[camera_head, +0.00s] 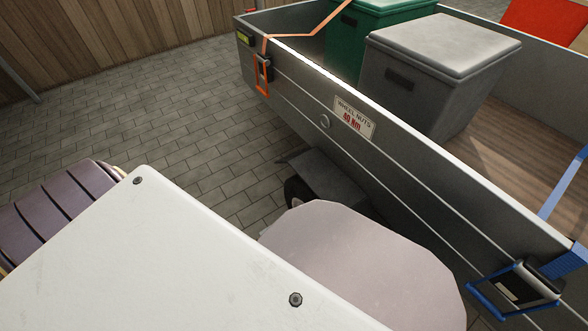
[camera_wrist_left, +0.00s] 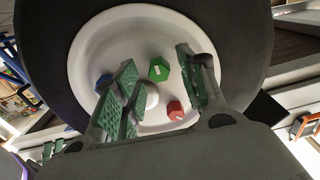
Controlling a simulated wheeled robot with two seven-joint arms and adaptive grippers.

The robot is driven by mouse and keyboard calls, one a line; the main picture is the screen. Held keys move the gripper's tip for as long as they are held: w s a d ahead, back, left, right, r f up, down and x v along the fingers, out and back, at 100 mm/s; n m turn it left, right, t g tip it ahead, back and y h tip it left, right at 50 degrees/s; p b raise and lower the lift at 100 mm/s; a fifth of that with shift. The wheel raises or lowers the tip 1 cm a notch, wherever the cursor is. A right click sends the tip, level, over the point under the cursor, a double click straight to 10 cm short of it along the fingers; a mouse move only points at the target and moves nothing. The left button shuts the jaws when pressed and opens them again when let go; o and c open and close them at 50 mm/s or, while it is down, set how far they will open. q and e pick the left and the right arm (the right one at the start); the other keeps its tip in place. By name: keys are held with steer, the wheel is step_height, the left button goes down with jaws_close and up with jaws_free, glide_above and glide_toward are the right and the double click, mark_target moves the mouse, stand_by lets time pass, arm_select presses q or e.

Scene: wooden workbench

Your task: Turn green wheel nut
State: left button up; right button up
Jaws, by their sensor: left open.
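The green wheel nut (camera_wrist_left: 158,69) is on the white wheel rim (camera_wrist_left: 88,55) in the left wrist view. A blue nut (camera_wrist_left: 104,82) is to its left and a red nut (camera_wrist_left: 175,110) below it to the right. A pale round hub cap (camera_wrist_left: 152,96) is just below the green nut. My left gripper (camera_wrist_left: 155,60) is open. Its two green-padded fingers appear on either side of the green nut; I cannot tell whether they touch it. The left finger partly covers the blue nut and hub. My right gripper is not in view.
The grey trailer (camera_head: 412,192) has a wheel-nuts torque sign (camera_head: 354,117) on its side. Its dark tyre (camera_head: 293,191) shows under a fender (camera_head: 322,176), mostly hidden by my arm. Grey and green boxes stand in the trailer bed. Paved floor lies clear at left.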

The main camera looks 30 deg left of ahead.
arm_select(q)
steer(key=shift+w+d, duration=0.1)
steer(key=shift+w, duration=0.2)
jaws_close()
steer(key=shift+m, duration=0.4)
